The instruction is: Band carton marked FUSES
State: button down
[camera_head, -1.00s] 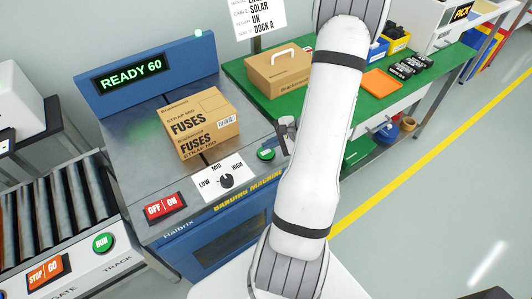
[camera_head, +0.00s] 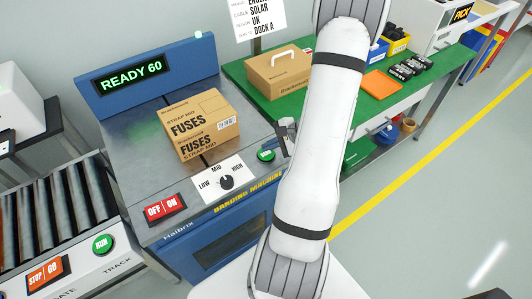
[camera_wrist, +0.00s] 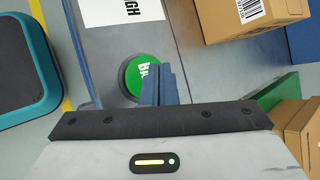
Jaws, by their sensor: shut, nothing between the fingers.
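The FUSES carton (camera_head: 199,124) is brown, printed STRAP MID, and sits on the steel top of the banding machine (camera_head: 150,205). Part of the carton (camera_wrist: 230,18) shows at the top right of the wrist view. The machine's display (camera_head: 129,74) reads READY 60. Its strap knob (camera_head: 226,182) sits among LOW, MID and HIGH; the OFF/ON switch (camera_head: 166,209) is at the front. My gripper (camera_wrist: 159,85) is shut and empty, its fingers overlapping the right side of the green button (camera_wrist: 138,77). I cannot tell whether they touch it. The button (camera_head: 266,155) shows beside my gripper in the head view.
A roller track (camera_head: 60,215) with RUN and STOP/GO controls stands at the left. A green bench (camera_head: 345,115) behind holds a handled carton (camera_head: 279,73), an orange pad (camera_head: 381,84) and small black items. A printed sign (camera_head: 258,18) stands behind the machine.

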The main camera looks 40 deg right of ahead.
aim_at(269, 154)
jog(key=shift+f, duration=0.2)
dwell(0.6)
jog(key=shift+f+b, duration=0.3)
jog(key=shift+b, duration=0.4)
jog(key=shift+f+b, duration=0.45)
jog(key=shift+b, duration=0.15)
dwell(0.4)
jog(key=shift+r, duration=0.15)
jog(key=shift+r+p, duration=0.45)
jog(key=shift+r, duration=0.35)
jog(key=shift+r+p, duration=1.6)
jog(key=shift+r, duration=0.95)
